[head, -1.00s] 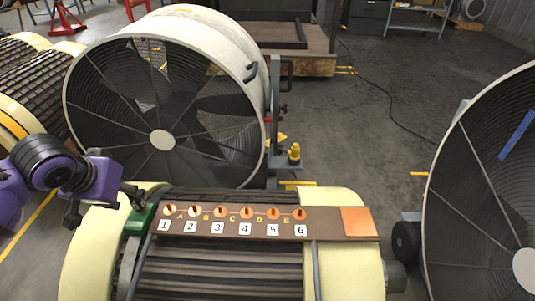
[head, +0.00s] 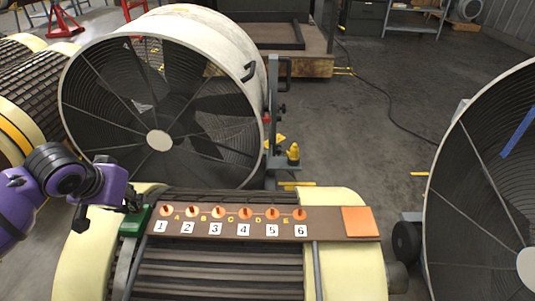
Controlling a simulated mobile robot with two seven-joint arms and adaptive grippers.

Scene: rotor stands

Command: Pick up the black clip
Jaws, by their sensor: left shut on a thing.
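My left gripper (head: 124,199), on a purple arm, is at the left end of the brown numbered board (head: 328,226). It is shut on a small dark thing at its fingertips, which I take to be the black clip (head: 134,198); its outline is hard to tell from the dark fingers. The clip is just above a green block (head: 134,221) at the board's left end. Whether the clip touches the block I cannot tell. My right gripper is not in view.
The board lies across a cream-rimmed rotor stand (head: 344,272) and carries a row of orange discs, numbers 1 to 6 and an orange square (head: 358,221). A large fan (head: 160,141) stands behind it, another fan (head: 500,200) at right. Grey floor lies between.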

